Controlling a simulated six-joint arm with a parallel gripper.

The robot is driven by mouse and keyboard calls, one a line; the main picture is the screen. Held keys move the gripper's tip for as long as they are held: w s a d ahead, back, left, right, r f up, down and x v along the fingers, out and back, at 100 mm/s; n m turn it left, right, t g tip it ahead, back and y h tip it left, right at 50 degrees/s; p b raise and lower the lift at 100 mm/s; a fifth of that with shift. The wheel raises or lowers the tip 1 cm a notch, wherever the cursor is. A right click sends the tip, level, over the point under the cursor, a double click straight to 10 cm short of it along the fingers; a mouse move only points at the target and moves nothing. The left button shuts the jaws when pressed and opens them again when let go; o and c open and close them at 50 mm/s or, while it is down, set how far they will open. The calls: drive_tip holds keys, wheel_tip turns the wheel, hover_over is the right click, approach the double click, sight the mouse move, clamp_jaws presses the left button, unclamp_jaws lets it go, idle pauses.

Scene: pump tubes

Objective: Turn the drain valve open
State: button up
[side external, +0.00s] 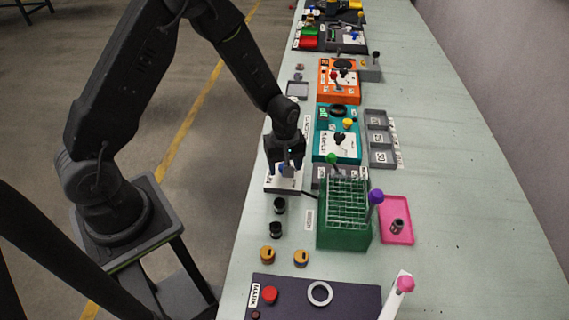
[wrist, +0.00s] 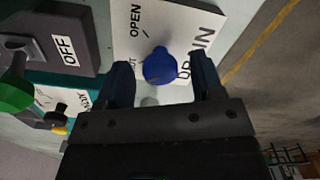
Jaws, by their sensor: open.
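The drain valve has a blue handle (wrist: 160,66) standing on a white plate (wrist: 205,20) printed with "OPEN" and "DRAIN"; some lettering is covered. In the side external view the white plate (side external: 272,186) lies near the table's left edge, with the blue handle partly hidden under my gripper (side external: 284,168). In the wrist view my gripper (wrist: 163,85) is open, with one finger on each side of the blue handle. I cannot tell whether either finger touches it.
A grey box (wrist: 40,42) labelled "OFF" with a green knob (wrist: 14,95) is beside the plate. Bare table lies at the right.

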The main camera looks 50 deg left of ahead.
drive_tip(key=shift+c, duration=0.2)
drive_tip(key=c, duration=0.9)
drive_tip(key=shift+m, duration=0.3)
drive_tip(key=m, duration=1.2)
drive_tip(key=shift+m, duration=2.6)
